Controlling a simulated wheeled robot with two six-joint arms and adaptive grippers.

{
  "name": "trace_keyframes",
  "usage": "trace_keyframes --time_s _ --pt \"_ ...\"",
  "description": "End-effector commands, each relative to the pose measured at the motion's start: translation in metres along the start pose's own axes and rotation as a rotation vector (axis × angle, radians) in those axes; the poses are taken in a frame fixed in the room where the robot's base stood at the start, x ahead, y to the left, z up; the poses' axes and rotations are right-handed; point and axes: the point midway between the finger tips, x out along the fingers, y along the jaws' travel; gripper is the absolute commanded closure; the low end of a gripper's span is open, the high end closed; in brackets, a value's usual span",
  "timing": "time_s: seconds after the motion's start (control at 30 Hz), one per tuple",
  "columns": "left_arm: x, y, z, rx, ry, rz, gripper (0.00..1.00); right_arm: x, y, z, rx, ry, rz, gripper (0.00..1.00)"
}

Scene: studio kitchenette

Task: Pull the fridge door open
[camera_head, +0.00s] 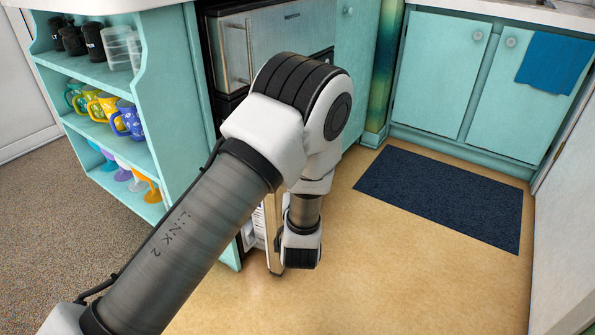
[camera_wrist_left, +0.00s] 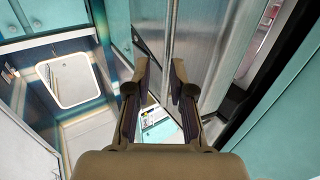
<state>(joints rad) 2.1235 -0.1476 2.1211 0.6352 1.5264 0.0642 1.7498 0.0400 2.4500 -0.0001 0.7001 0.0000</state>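The fridge door shows in the left wrist view as a brushed metal panel (camera_wrist_left: 205,45) with a vertical bar handle (camera_wrist_left: 168,35). It stands ajar, with a dark gap and part of the fridge inside (camera_wrist_left: 265,35) to its right. In the head view only a narrow strip of the door (camera_head: 271,225) shows beside my arm. My left gripper (camera_wrist_left: 160,70) has its fingers apart, one on each side of the handle bar; I cannot tell whether they touch it. In the head view my left arm hides the gripper and most of the fridge. My right gripper is not in view.
A metal-fronted appliance (camera_head: 285,40) sits above the fridge. Teal shelves (camera_head: 165,100) with mugs and glasses stand to its left. A dark blue mat (camera_head: 445,195) lies on the floor at right, before teal cabinets (camera_head: 440,75). Floor right of my arm is clear.

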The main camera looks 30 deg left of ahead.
Motion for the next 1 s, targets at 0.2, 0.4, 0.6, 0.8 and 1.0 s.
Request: trace_keyframes --time_s 0.2,0.4,0.6,0.8,1.0 --pt "-0.018 0.004 -0.001 0.002 -0.001 0.001 0.78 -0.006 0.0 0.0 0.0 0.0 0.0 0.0" --pt "-0.034 0.007 -0.001 0.002 0.0 0.002 0.78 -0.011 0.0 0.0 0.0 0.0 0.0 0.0" --pt "-0.04 0.008 0.0 0.001 0.0 -0.001 0.78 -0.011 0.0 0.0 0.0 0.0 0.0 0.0" --pt "-0.04 0.008 -0.001 0.001 0.0 -0.001 0.78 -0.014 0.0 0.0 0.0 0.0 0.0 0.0" --pt "-0.04 0.008 0.0 0.0 0.0 -0.001 0.67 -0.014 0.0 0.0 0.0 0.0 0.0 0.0"
